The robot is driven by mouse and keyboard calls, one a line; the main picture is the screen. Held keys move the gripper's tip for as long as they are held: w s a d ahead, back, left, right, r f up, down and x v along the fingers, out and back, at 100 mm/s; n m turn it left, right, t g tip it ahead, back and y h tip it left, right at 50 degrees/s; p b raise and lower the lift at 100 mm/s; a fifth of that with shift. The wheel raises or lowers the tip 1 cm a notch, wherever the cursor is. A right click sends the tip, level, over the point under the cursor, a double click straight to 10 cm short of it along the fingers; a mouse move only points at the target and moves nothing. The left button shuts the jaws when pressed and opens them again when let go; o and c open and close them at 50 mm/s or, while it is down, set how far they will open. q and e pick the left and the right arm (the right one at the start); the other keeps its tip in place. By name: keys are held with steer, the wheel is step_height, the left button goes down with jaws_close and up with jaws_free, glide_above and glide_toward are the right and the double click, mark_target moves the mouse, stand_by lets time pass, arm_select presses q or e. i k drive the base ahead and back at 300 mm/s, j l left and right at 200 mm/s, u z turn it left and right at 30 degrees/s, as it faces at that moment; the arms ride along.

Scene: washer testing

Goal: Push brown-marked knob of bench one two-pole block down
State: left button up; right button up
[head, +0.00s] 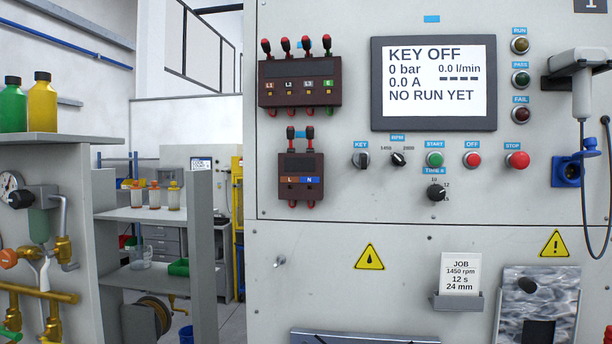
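The two-pole block (301,165) is a dark red-brown unit on the grey bench panel, below a similar larger block. Its lower strip has a brown label marked L on the left and a blue label marked N on the right. Neither of my grippers shows in the head view, and nothing covers the block.
The larger block (300,82) above has several raised red-tipped knobs. To the right are a screen (434,83) reading KEY OFF, a key switch (361,159) and a red stop button (517,160). Left stands a shelf (45,146) with bottles. The space before the panel looks clear.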

mark_target(289, 130)
steer(key=j+z, duration=0.2)
steer(key=z, duration=0.25)
steer(key=j+z, duration=0.2)
steer(key=z, duration=0.2)
steer(key=k+j+z, duration=0.1)
steer(key=z, duration=0.35)
